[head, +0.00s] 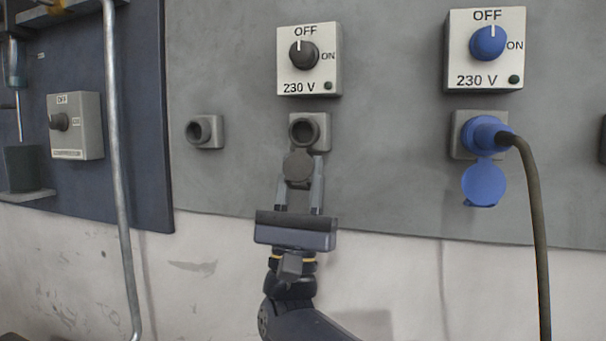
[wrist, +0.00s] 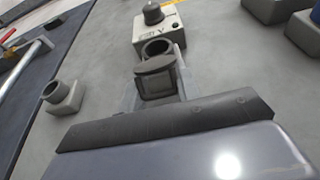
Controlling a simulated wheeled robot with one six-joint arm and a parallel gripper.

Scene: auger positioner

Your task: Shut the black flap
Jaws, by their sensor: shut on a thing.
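The black flap (head: 298,166) is a round dark lid that hangs open below its grey socket (head: 309,131) in the head view. The socket's dark round opening is uncovered above it. My gripper (head: 299,182) comes up from below, with one finger on each side of the flap, and is shut on it. In the wrist view the flap (wrist: 155,77) sits between the fingers, just in front of the socket (wrist: 158,48). The fingers are partly hidden there by the gripper's own body (wrist: 180,150).
A black-knob switch box (head: 309,60) set to OFF is above the socket. Another open socket (head: 204,132) is to the left. At right are a blue-knob switch (head: 485,50), a blue plug (head: 485,135) with a cable, and a blue flap (head: 484,183). A metal pipe (head: 116,150) runs down at left.

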